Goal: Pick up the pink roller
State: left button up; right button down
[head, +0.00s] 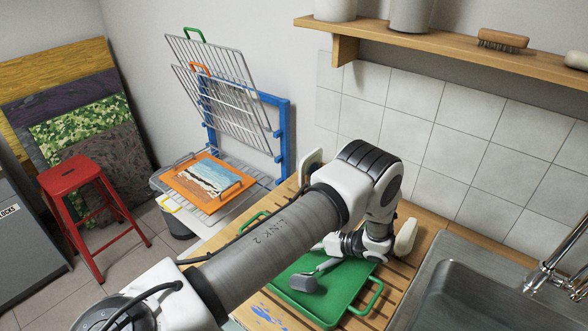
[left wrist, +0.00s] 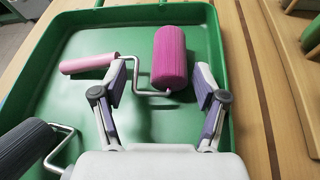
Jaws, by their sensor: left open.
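The pink roller lies in the green tray in the left wrist view, with its thick pink cylinder (left wrist: 170,57) near the middle, a bent metal rod and a slimmer pink handle (left wrist: 90,64) to the left. My left gripper (left wrist: 160,78) is open, its two fingers spread below and to either side of the cylinder and part of the rod; nothing is held. In the head view my left arm reaches over the green tray (head: 340,300) and hides the pink roller. My right gripper is not in view.
A dark grey roller (left wrist: 25,148) lies in the tray at the lower left of the wrist view. In the head view a metal sink (head: 480,290) is right of the slatted wooden counter (head: 385,312). A tiled wall (head: 450,125) stands behind; a wire drying rack (head: 235,90) is further left.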

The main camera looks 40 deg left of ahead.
pick_arm(q)
jog(key=shift+s+a+f, duration=0.1)
jog(key=shift+s+f, duration=0.15)
jog(key=shift+f, duration=0.1)
jog(key=shift+s+f, duration=0.1)
jog(key=c, duration=0.9)
